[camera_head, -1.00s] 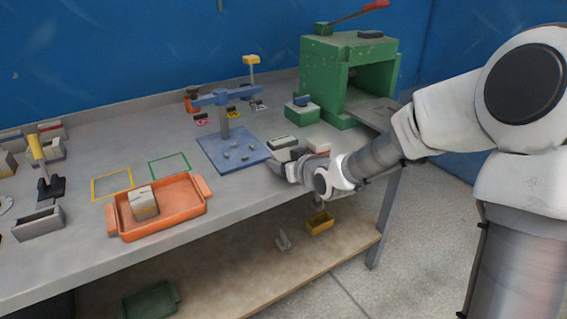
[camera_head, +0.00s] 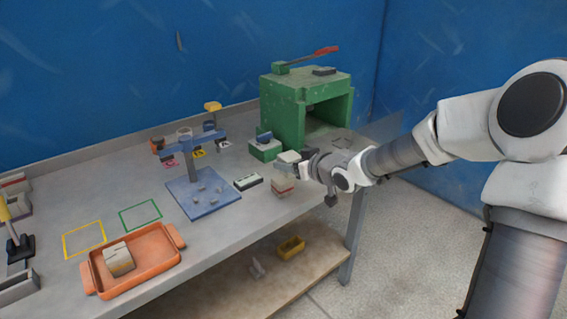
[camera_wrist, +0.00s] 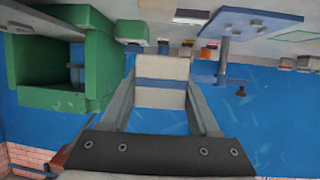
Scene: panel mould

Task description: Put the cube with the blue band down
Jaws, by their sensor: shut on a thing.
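The cube with the blue band (camera_wrist: 161,70) is pale, with a blue stripe across its face. My gripper (camera_wrist: 161,88) is shut on it, one finger against each side, in the wrist view. In the head view the held cube (camera_head: 288,157) shows as a light block at the tip of my gripper (camera_head: 299,162), and its band cannot be made out there. It appears above the bench's right part, near a pale cube with a red band (camera_head: 283,186). The gap beneath it cannot be told.
A green press (camera_head: 285,105) with a red-tipped lever stands behind. A green block with a blue top (camera_head: 265,150), a black-and-white bar (camera_head: 248,182) and a blue stand (camera_head: 205,205) are near. An orange tray (camera_head: 160,275) holds another cube. Yellow (camera_head: 83,238) and green (camera_head: 140,215) outlines are empty.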

